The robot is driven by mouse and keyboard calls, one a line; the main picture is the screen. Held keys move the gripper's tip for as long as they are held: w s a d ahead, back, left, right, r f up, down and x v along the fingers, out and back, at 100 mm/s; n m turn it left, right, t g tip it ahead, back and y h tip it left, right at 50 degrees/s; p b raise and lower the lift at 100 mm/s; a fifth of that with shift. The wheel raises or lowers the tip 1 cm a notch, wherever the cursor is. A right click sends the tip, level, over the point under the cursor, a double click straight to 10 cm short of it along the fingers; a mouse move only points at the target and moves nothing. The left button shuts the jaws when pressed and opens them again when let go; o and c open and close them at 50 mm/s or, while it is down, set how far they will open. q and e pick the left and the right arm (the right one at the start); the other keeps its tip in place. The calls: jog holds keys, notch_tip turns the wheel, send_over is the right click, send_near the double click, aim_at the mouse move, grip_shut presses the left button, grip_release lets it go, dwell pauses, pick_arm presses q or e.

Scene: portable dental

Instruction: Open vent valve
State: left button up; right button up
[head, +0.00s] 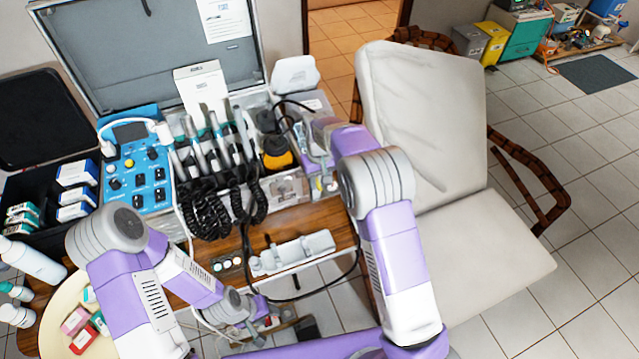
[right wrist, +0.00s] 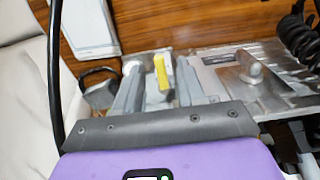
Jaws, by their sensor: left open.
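The vent valve shows in the right wrist view as a yellow lever (right wrist: 162,73) on a pale grey body at the edge of the metal case. My right gripper (right wrist: 158,80) has its two grey fingers on either side of the lever. I cannot tell whether they touch it. My left gripper (head: 262,318) is open, low at the front edge of the wooden table, away from the valve.
The open dental case (head: 290,188) holds several handpieces with black coiled hoses (head: 212,210). A blue control box (head: 138,170) stands on its left. A grey-white device (head: 292,254) lies on the wooden table in front. A white chair (head: 430,130) stands close on the right.

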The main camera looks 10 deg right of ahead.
jog(key=shift+f, duration=0.7)
grip_shut()
